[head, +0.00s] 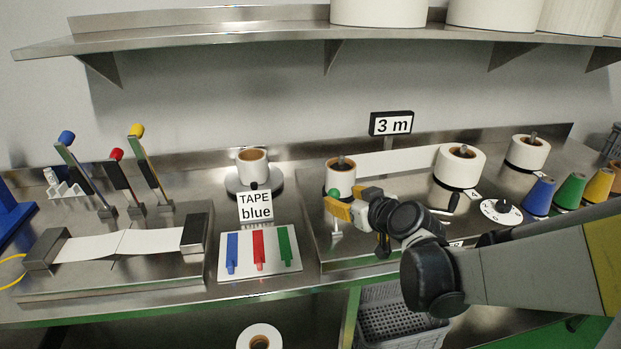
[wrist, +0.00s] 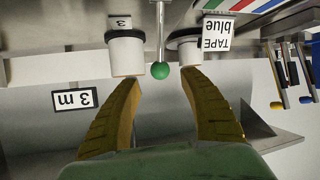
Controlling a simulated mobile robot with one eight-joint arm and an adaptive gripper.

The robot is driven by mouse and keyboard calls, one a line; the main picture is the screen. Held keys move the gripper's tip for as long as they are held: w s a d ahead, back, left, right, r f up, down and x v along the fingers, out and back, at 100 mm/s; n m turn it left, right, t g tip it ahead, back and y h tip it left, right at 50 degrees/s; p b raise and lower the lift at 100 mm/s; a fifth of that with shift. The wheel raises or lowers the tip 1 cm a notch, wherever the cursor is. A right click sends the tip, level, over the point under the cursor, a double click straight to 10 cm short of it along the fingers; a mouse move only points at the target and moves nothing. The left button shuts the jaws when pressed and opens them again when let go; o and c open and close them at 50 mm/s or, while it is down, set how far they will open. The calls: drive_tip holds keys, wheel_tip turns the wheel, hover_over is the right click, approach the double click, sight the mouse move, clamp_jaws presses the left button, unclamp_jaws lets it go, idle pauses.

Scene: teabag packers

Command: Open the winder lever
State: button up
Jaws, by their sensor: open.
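The winder lever is a thin metal rod with a green ball knob (head: 334,193) on top. It stands upright at the front left of the winder (head: 375,252), beside a small white roll (head: 341,184). My gripper (head: 346,203) is open and empty, with its yellow fingers close to the knob from the right. In the wrist view, which is upside down, the green knob (wrist: 160,71) sits centrally at the mouth of the spread fingers (wrist: 161,78). A gap shows on both sides, with no contact visible. Whether the knob is fully between the fingertips I cannot tell.
A "3 m" sign (head: 391,124) stands behind the winder, and a larger white roll (head: 459,165) is to its right. A "TAPE blue" card (head: 256,206) and a tape panel (head: 260,270) are to the left. Levers with blue, red and yellow knobs (head: 136,131) stand farther left.

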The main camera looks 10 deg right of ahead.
sight(336, 195)
drive_tip(key=b+x, duration=0.1)
drive_tip(key=x, duration=0.5)
drive_tip(key=shift+b, duration=0.35)
drive_tip(key=shift+s, duration=0.1)
clamp_jaws()
